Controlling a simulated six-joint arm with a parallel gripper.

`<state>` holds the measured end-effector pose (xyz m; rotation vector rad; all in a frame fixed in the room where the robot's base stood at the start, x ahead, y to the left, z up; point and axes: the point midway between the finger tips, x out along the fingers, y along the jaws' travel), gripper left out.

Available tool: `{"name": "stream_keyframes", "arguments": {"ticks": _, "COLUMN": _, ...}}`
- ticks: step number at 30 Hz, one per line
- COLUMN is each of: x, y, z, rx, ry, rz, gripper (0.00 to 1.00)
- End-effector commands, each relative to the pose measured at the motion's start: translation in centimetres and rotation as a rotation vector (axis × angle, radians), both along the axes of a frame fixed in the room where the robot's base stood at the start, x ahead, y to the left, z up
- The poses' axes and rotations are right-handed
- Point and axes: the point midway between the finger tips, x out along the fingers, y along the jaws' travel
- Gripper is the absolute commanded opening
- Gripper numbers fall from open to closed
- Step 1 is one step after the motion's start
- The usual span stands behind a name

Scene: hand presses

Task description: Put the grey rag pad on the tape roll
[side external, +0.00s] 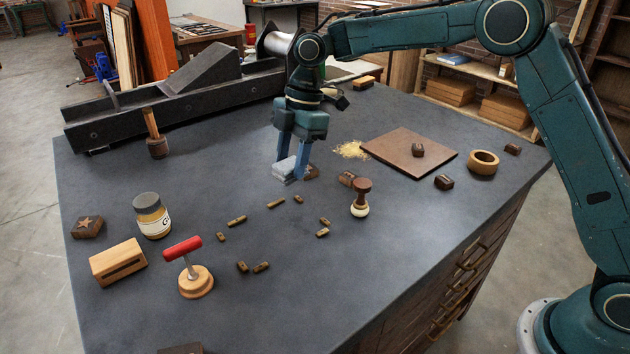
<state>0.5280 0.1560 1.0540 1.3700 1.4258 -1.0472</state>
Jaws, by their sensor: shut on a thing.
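The grey rag pad (284,171) is between the blue fingers of my gripper (291,172), near the middle of the dark table. My gripper points down and is shut on the pad. The pad is at or just above the tabletop; I cannot tell which. The fingers hide part of it. The tape roll (483,162) is a tan ring with an open centre, lying flat near the table's right edge. It is well to the right of my gripper, and nothing is on it.
A dark block (311,172) sits right beside the pad. A brown board (409,151) with a small dark block on it lies between gripper and roll. A dark-handled stamp (361,197) stands in front. A red-handled stamp (190,270) and jar (152,216) stand front left.

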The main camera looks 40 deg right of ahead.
Motion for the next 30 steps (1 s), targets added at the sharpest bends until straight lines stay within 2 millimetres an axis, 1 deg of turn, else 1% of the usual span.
{"name": "stream_keyframes", "arguments": {"ticks": 1, "x": 0.4, "y": -1.7, "z": 0.4, "rx": -0.001, "ry": -0.001, "rz": -0.045, "gripper": 0.19}}
{"name": "stream_keyframes", "arguments": {"ticks": 5, "x": 1.2, "y": -6.2, "z": 1.4, "rx": -0.003, "ry": -0.001, "rz": -0.168, "gripper": 0.19}}
{"name": "stream_keyframes", "arguments": {"ticks": 6, "x": 1.4, "y": -7.6, "z": 1.7, "rx": -0.004, "ry": 0.0, "rz": -0.208, "gripper": 0.19}}
{"name": "stream_keyframes", "arguments": {"ticks": 10, "x": 1.7, "y": -12.3, "z": 2.8, "rx": -0.006, "ry": 0.0, "rz": -0.34, "gripper": 0.19}}
{"name": "stream_keyframes", "arguments": {"ticks": 14, "x": 1.5, "y": -17.1, "z": 3.8, "rx": -0.008, "ry": 0.0, "rz": -0.473, "gripper": 0.19}}
{"name": "stream_keyframes", "arguments": {"ticks": 18, "x": 0.9, "y": -22.1, "z": 4.9, "rx": -0.009, "ry": 0.002, "rz": -0.614, "gripper": 0.19}}
{"name": "stream_keyframes", "arguments": {"ticks": 23, "x": -0.4, "y": -27.7, "z": 6.2, "rx": -0.009, "ry": 0.002, "rz": -0.776, "gripper": 0.19}}
{"name": "stream_keyframes", "arguments": {"ticks": 24, "x": -0.8, "y": -29.1, "z": 6.5, "rx": -0.009, "ry": 0.002, "rz": -0.816, "gripper": 0.19}}
{"name": "stream_keyframes", "arguments": {"ticks": 30, "x": -3.5, "y": -35.6, "z": 8.0, "rx": -0.008, "ry": 0.003, "rz": -1.019, "gripper": 0.19}}
